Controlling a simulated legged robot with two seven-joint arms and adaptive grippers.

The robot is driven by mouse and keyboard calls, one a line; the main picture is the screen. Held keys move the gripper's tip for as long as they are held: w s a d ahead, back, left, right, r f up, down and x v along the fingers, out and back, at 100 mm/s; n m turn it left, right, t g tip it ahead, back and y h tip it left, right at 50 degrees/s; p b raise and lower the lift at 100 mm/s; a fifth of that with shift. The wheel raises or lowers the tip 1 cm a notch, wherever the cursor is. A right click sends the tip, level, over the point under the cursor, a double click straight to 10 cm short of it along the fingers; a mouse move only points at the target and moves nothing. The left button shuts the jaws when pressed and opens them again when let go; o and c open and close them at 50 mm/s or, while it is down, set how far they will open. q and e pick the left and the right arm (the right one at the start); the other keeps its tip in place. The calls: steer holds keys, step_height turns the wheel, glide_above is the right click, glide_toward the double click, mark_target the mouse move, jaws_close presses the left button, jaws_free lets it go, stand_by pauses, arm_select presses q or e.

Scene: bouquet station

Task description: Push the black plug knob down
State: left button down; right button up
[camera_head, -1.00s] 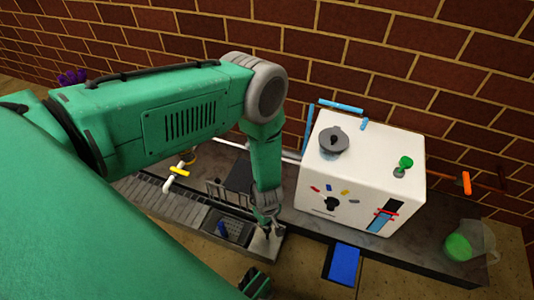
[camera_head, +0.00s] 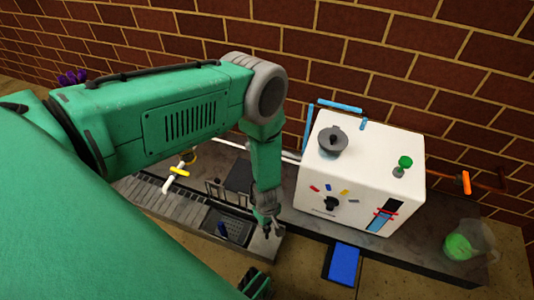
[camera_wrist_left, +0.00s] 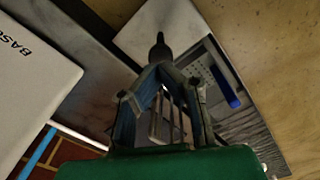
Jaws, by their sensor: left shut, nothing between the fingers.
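The black plug knob (camera_wrist_left: 160,46) stands up from the pale surface beside the sink basin in the left wrist view. My left gripper (camera_wrist_left: 158,72) is shut and empty, its fingertips right at the knob; I cannot tell whether they touch it. In the head view my left gripper (camera_head: 268,229) points down over the right end of the sink unit (camera_head: 264,247), and the knob cannot be told apart from the dark fingertips there. A dark and green part at the bottom edge looks like my right gripper (camera_head: 258,284), mostly cut off.
A white box (camera_head: 322,182) with a grey lid knob (camera_head: 333,141) and green knob (camera_head: 405,162) stands right of my left gripper. A blue pad (camera_head: 344,265) lies in front. A clear jug (camera_head: 468,241) with green contents is at far right. A brick wall is behind.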

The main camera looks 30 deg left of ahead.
arm_select(q)
steer(key=shift+f+b, duration=0.95)
steer(key=shift+f, duration=1.8)
step_height(320, 180, up, 9)
steer(key=p, duration=0.7)
steer(key=shift+r, duration=0.1)
steer(key=s+a+r+m+y+p, duration=0.1)
steer(key=s+a+r+m+p, duration=0.25)
steer(key=r, duration=0.35)
steer(key=s+a+r+m+y+p, duration=0.1)
steer(key=s+a+r+m+p, duration=0.25)
steer(key=r, duration=0.45)
steer(key=s+d+r+m+h+p, duration=0.1)
steer(key=s+r+m, duration=0.3)
steer(key=r, duration=0.5)
steer(key=s+d+r+m+h+p, duration=0.1)
steer(key=s+r+m+p, duration=0.2)
steer(key=s+r, duration=0.3)
step_height(320, 180, up, 3)
steer(key=shift+d+r+m+t, duration=0.2)
steer(key=shift+m+t, duration=0.1)
steer(key=shift+m, duration=0.3)
